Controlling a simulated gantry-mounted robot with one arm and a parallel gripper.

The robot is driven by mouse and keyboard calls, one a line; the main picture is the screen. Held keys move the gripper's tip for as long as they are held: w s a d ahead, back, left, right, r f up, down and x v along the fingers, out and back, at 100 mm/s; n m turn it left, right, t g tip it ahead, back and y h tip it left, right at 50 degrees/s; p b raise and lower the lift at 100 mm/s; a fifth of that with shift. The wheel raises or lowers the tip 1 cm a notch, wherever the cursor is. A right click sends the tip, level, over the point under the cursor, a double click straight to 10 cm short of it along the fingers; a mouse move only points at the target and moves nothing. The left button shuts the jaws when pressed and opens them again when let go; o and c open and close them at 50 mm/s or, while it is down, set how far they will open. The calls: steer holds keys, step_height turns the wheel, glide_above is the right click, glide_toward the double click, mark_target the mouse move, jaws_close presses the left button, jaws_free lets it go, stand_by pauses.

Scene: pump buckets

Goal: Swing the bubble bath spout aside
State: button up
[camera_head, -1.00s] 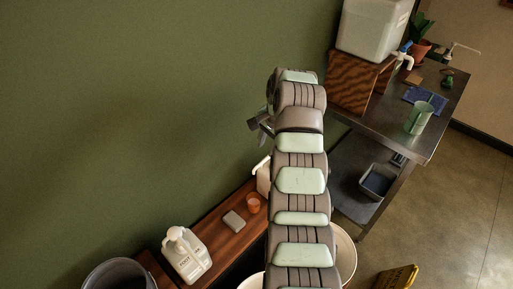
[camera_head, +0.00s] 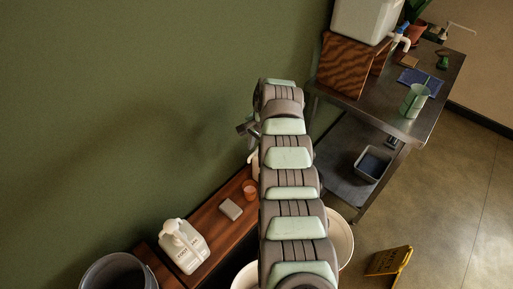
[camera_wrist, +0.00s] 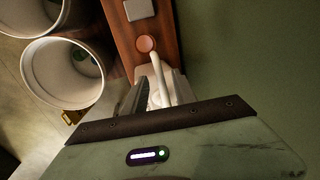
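A white pump bottle (camera_head: 254,168) stands on the wooden bench, partly hidden behind my arm in the head view. Its pale spout (camera_wrist: 159,78) shows in the wrist view, in line with the gap of my gripper; its label is hidden. My gripper (camera_wrist: 160,92) is open, with one dark finger on each side of the spout; I cannot tell whether either finger touches it. In the head view only a small part of the gripper shows, beside my arm. A second white pump bottle (camera_head: 186,248), with a label that seems to read "FOOT", stands farther left on the bench.
A grey bucket (camera_head: 119,272) and white buckets (camera_head: 341,240) stand nearby. A metal table (camera_head: 399,122) is at right; a yellow sign (camera_head: 389,261) is on the floor.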

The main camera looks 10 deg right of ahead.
steer(key=shift+f, duration=0.15)
steer(key=shift+c, duration=0.4)
jaws_close()
stand_by(1.0)
